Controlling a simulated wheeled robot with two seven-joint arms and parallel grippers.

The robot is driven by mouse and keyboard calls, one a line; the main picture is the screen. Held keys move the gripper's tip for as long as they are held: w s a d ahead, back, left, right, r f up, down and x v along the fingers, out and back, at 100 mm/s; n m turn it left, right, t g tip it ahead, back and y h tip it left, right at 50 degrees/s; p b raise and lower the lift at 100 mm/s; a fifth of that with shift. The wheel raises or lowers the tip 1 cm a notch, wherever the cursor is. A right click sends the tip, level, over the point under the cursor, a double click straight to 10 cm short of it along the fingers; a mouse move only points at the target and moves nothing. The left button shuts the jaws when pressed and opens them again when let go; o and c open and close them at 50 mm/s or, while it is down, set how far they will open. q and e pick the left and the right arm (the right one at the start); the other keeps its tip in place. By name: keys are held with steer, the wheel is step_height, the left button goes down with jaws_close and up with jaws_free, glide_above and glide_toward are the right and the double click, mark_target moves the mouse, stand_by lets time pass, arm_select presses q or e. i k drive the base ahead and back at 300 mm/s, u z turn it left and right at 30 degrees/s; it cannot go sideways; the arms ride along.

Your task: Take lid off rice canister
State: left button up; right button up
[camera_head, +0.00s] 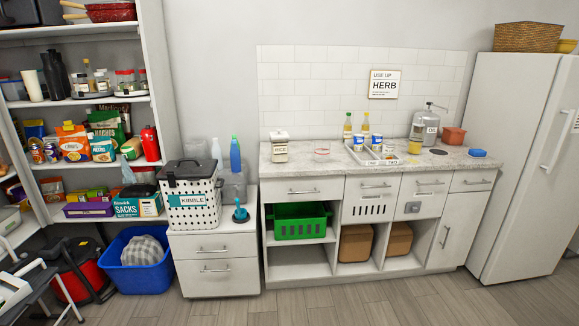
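A small, pale, square canister (280,152) stands upright at the left end of the speckled counter (340,178). Its front label seems to read RICE, though it is very small. A pale lid (279,135) sits on top of the canister. Neither of my grippers shows in the head view.
A clear, low container with a red rim (322,152) is right of the canister. Further right are a tray with cans and bottles, a metal dispenser (425,126) and a blue lid (477,153). A KIBBLE bin (191,212) stands on the lower cabinet. Floor (380,302) in front is clear.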

mark_target(277, 135)
steer(key=u, duration=0.2)
steer(key=i, duration=2.2)
steer(key=u, duration=0.4)
